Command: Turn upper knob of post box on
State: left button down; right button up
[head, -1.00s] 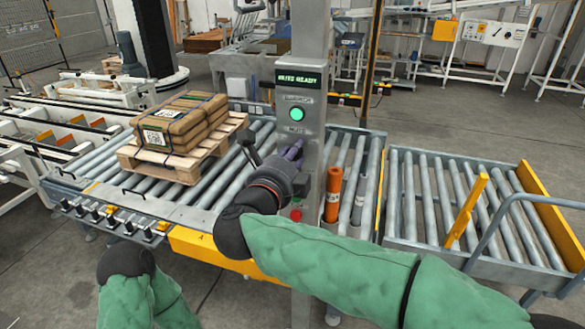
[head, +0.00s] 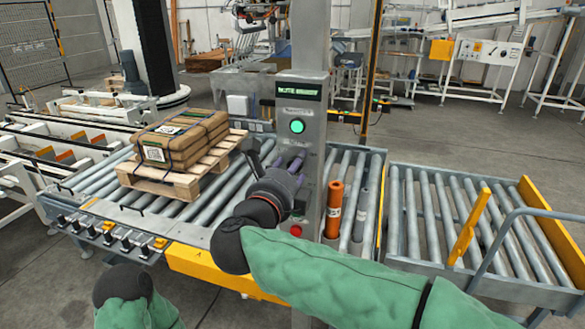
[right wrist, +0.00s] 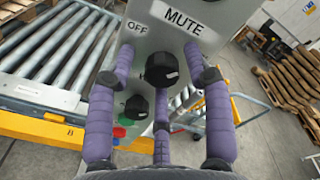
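The post box (head: 301,110) is a grey post with a lit display (head: 298,90) and a green button (head: 297,126). In the right wrist view, its black upper knob (right wrist: 162,69) sits below the labels OFF and MUTE, with a pale mark at its lower right. A black lower knob (right wrist: 136,107) lies below left. My right gripper (head: 296,164) is at the post; its purple fingers (right wrist: 160,68) are spread around the upper knob, open, with gaps visible; contact is unclear. My left gripper is out of view; only my left arm shows at bottom left.
A red button (head: 296,230) is low on the post. An orange cylinder (head: 334,208) stands beside it. A wooden pallet (head: 178,182) with strapped packages (head: 180,138) rests on the roller conveyor (head: 205,208). A yellow bar (head: 468,226) stands by the right conveyor.

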jog(key=shift+s+r, duration=0.1)
jog(key=shift+s, duration=0.05)
jog(key=v, duration=1.1)
jog(key=shift+s+a, duration=0.2)
jog(key=shift+s, duration=0.15)
